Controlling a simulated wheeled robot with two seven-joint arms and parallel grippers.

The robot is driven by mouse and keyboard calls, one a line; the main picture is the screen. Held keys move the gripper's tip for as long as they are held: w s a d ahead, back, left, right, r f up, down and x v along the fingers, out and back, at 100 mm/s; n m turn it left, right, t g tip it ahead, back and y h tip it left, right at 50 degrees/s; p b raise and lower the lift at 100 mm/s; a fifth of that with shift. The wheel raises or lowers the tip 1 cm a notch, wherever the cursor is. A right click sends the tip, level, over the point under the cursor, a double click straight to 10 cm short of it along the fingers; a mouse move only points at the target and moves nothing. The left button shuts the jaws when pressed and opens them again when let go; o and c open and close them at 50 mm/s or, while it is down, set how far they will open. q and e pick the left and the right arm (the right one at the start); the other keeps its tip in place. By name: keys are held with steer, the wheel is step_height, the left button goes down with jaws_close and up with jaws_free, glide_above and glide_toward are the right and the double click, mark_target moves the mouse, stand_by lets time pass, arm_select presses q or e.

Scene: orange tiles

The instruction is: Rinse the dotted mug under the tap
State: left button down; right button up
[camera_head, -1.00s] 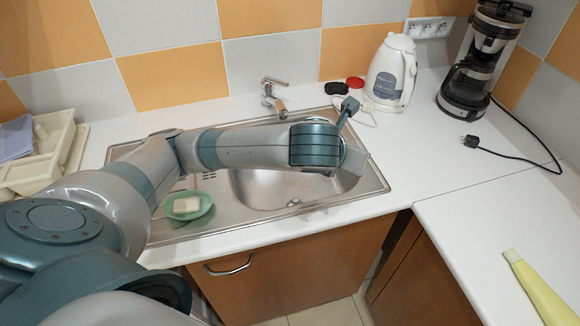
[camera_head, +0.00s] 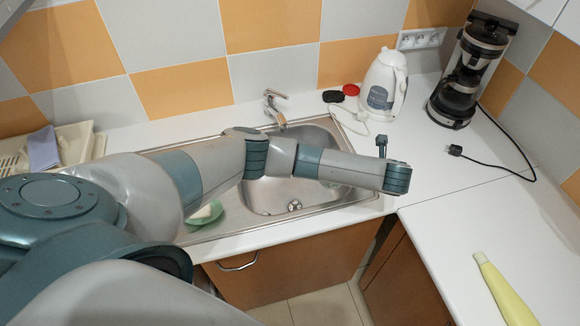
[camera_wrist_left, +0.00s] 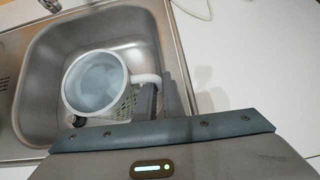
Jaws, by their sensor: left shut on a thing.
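The dotted mug (camera_wrist_left: 122,106) is white with a patterned side, and its open top faces the camera in the left wrist view. My left gripper (camera_wrist_left: 147,98) is shut on it at the handle side, over the right part of the sink basin (camera_wrist_left: 38,95). In the head view my left arm crosses the sink, and its wrist hides the gripper and most or all of the mug. The tap (camera_head: 274,108) stands at the back of the sink (camera_head: 262,196), behind my arm. I see no water running. My right gripper is in neither view.
A green soap dish (camera_head: 206,215) sits on the drainboard, partly behind my arm. A white kettle (camera_head: 384,85), a coffee maker (camera_head: 464,80) and its black cable are at the back right. A yellow-green tube (camera_head: 503,290) lies on the otherwise clear right counter.

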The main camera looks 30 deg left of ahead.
arm_select(q)
steer(key=shift+w+a, duration=0.2)
steer(key=shift+w, duration=0.05)
steer(key=shift+a+n, duration=0.1)
steer(key=shift+n, duration=0.2)
steer(key=shift+s+a+r+h, duration=0.15)
steer(key=shift+a+h, duration=0.1)
steer(key=shift+h, duration=0.15)
stand_by(0.8)
steer(key=shift+a, duration=0.1)
steer(key=shift+n, duration=0.3)
stand_by(0.9)
steer(key=shift+a+h, duration=0.15)
steer(key=shift+h, duration=0.25)
stand_by(0.7)
